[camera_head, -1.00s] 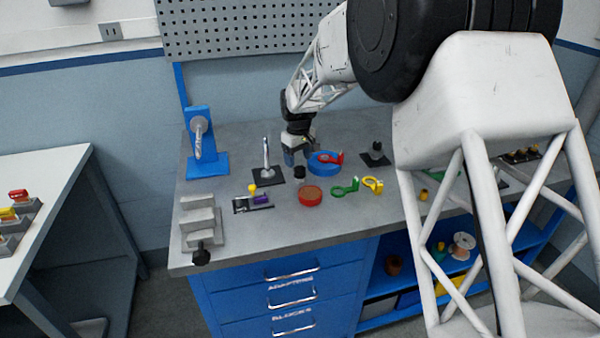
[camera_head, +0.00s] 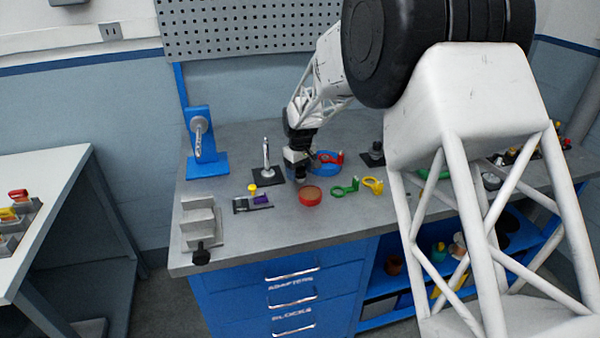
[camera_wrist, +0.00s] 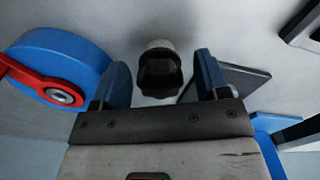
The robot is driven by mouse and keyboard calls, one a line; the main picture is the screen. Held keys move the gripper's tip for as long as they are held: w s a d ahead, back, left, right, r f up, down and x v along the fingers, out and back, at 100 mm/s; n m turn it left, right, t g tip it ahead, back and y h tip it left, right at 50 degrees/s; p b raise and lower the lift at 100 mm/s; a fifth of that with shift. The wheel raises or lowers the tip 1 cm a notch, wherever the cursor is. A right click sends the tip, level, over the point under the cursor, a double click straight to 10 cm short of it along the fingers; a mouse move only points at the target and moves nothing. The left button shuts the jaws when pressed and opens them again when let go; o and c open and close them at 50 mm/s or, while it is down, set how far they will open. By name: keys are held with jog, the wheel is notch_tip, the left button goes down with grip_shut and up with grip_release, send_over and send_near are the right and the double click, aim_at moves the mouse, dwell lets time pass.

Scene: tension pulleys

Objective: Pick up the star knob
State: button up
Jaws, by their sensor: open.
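A black lobed knob (camera_wrist: 158,72) with a pale grey top or base is in the wrist view, between the two blue fingers of my gripper (camera_wrist: 161,66). Gaps show on both sides of it, so the fingers are apart from it. In the head view my gripper (camera_head: 297,160) points down at the bench, just behind the red round part, and mostly hides this knob. My gripper is open and empty. Another black knob (camera_head: 201,257) is at the bench's front left edge, by the grey stepped block; I cannot tell its exact shape.
A blue disc (camera_wrist: 62,65) with a red tensioner arm (camera_wrist: 28,78) is close beside my left finger. A black plate with an upright post (camera_head: 266,155) stands to the left in the head view. A red round part (camera_head: 311,196) and green hook (camera_head: 345,188) are in front.

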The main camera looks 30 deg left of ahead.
aim_at(300, 168)
jog(key=c, duration=0.9)
jog(key=shift+r, duration=0.1)
jog(key=shift+r, duration=1.4)
jog(key=shift+s+d+r, duration=0.1)
jog(key=shift+s+r, duration=0.05)
jog(key=shift+r, duration=0.15)
jog(key=s+d, duration=0.3)
jog(key=s, duration=0.1)
jog(key=s+d+r, duration=0.1)
jog(key=s+d, duration=0.2)
jog(key=d, duration=0.1)
jog(key=s+d, duration=0.3)
jog(key=s, duration=0.1)
jog(key=shift+s+d+r, duration=0.15)
jog(key=shift+s, duration=0.2)
jog(key=w+a+r, duration=0.3)
jog(key=w, duration=0.8)
jog(key=w+a+r, duration=0.3)
jog(key=w+a, duration=0.1)
jog(key=w, duration=0.8)
jog(key=shift+w, duration=0.2)
